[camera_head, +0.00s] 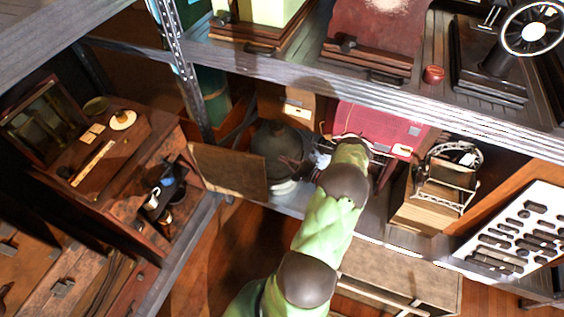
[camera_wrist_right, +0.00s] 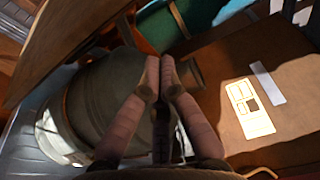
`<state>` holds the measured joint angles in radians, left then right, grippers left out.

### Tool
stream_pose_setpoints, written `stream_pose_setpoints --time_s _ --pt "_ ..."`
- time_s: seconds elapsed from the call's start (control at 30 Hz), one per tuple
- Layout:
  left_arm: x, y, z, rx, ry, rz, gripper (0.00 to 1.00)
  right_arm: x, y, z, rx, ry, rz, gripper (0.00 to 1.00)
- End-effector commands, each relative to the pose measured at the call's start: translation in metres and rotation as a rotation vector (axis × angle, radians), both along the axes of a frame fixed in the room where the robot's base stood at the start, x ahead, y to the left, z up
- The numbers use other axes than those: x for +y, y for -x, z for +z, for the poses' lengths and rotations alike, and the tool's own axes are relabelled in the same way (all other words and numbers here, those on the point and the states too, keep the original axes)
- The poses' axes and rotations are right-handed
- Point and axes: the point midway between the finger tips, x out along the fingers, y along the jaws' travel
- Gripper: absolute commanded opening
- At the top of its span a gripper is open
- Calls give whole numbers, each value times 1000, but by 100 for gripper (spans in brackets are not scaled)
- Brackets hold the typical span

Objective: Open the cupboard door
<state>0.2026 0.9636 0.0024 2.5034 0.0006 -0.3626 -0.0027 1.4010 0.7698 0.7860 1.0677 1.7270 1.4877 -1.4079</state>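The cupboard door looks to be the flat brown panel (camera_head: 228,171) in the head view. It stands swung out from the right edge of the dark wooden cupboard (camera_head: 118,160), whose compartment is open to view with small items inside. A brown panel, likely the same door, crosses the upper left of the wrist view (camera_wrist_right: 62,45). My right gripper (camera_head: 297,166) is right of the door and apart from it, over a dark rounded vessel (camera_head: 277,142). In the wrist view its fingertips (camera_wrist_right: 160,75) are together with nothing seen between them. My left gripper is not in view.
The dark vessel (camera_wrist_right: 95,100) lies just behind my right fingers. A brown box with a pale label (camera_wrist_right: 250,108) is at right. A metal shelf post (camera_head: 180,65) and shelf edge (camera_head: 350,90) run close by. A red case (camera_head: 375,128) sits behind my right arm.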

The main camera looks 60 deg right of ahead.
Motion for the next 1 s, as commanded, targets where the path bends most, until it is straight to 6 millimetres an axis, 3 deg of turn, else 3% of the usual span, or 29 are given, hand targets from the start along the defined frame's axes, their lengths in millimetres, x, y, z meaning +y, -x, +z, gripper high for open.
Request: stream_pose_setpoints --time_s 0.43,0.7,1.0 --pt "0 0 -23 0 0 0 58 2 -83 -2 1 1 5 0" --pt "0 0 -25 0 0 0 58 33 -68 -1 2 0 2 0" --pt "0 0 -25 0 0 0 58 38 -66 0 2 2 2 0"
